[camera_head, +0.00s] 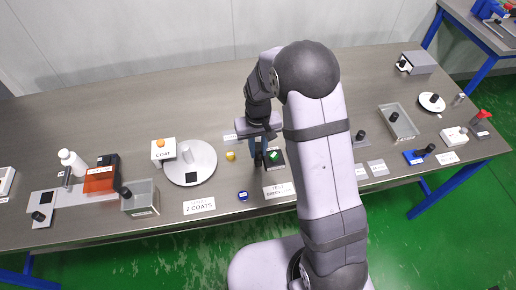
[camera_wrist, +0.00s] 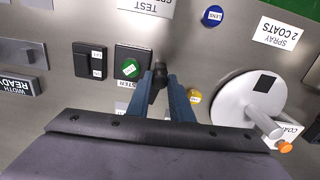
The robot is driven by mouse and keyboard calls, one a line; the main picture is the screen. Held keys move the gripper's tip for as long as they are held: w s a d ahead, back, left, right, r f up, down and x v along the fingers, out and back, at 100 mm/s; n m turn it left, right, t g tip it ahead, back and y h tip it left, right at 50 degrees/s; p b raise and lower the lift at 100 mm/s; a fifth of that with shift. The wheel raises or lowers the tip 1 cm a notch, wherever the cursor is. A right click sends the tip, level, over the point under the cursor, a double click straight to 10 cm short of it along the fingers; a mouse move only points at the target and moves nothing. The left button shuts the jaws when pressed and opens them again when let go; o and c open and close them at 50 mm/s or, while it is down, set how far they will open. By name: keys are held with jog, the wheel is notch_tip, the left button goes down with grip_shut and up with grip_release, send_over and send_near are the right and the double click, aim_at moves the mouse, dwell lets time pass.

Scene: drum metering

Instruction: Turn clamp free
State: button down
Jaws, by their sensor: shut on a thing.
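My gripper (camera_wrist: 159,82) has two blue fingers, and it points down at the table in the head view (camera_head: 258,155). It is shut on a small black handle (camera_wrist: 159,69), seen between the fingertips in the wrist view. I take this handle for the clamp, but its base and any label are hidden. Just beside it is a black plate (camera_wrist: 122,57) with a round green knob (camera_wrist: 130,69); the knob also shows in the head view (camera_head: 274,158). Whether the handle is joined to this plate cannot be told.
A white turntable disc (camera_wrist: 238,97) with an upright post stands beside the gripper. A yellow button (camera_wrist: 194,96), a blue button (camera_wrist: 213,16) and a black switch block (camera_wrist: 88,61) are near. My arm covers part of the table.

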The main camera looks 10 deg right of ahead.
aim_at(258, 152)
jog(key=shift+w+r+n, duration=0.1)
jog(key=shift+n, duration=1.1)
jog(key=c, duration=1.6)
grip_release()
jog(key=shift+r+b, duration=1.05)
jog(key=shift+r, duration=2.6)
